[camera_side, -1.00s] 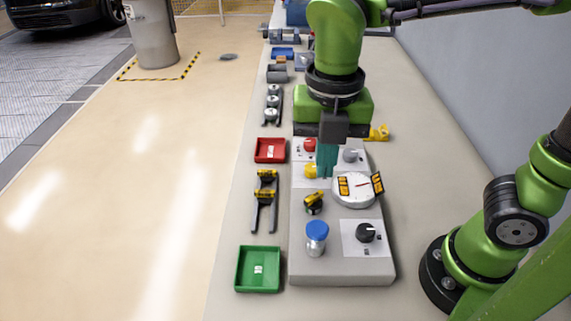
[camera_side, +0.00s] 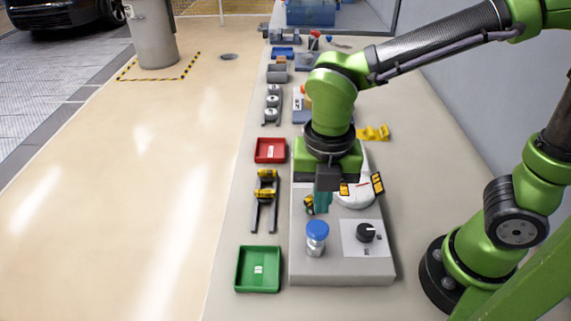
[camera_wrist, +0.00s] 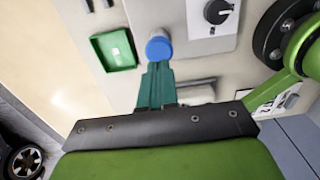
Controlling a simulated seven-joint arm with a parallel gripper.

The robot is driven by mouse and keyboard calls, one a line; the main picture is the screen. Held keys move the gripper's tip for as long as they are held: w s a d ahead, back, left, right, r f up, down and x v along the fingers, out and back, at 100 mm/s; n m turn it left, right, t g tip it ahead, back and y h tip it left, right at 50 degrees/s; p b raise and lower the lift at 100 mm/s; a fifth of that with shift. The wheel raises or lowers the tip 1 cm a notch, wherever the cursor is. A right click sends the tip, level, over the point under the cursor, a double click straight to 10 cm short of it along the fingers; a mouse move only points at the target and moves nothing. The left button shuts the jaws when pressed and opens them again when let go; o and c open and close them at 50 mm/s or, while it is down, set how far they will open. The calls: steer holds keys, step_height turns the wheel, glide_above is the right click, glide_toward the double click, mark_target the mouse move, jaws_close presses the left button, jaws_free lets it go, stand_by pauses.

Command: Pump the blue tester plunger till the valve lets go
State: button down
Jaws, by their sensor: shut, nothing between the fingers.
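The blue tester plunger (camera_side: 317,229) is a blue cap on a clear and metal body at the front left of the grey panel (camera_side: 335,272). It also shows in the wrist view (camera_wrist: 159,47), just past my fingertips. My gripper (camera_side: 322,208) is shut and empty, its teal fingers pointing down. In the side view it is just behind the plunger and appears above the panel. In the wrist view my gripper (camera_wrist: 158,66) has its tips close to the blue cap; I cannot tell whether they touch it.
A black knob (camera_side: 365,232) sits right of the plunger. A white gauge (camera_side: 357,196) with yellow-black flags is behind, partly hidden by my arm. A green tray (camera_side: 258,288) and a red tray (camera_side: 270,150) lie left of the panel, with a forked holder (camera_side: 264,212) between them.

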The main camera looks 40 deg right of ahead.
mark_target(320, 226)
steer(key=shift+f, duration=2.25)
steer(key=shift+f, duration=1.5)
steer(key=shift+s+d, duration=0.1)
step_height(320, 226, up, 15)
steer(key=shift+f, duration=0.2)
steer(key=shift+r, duration=0.1)
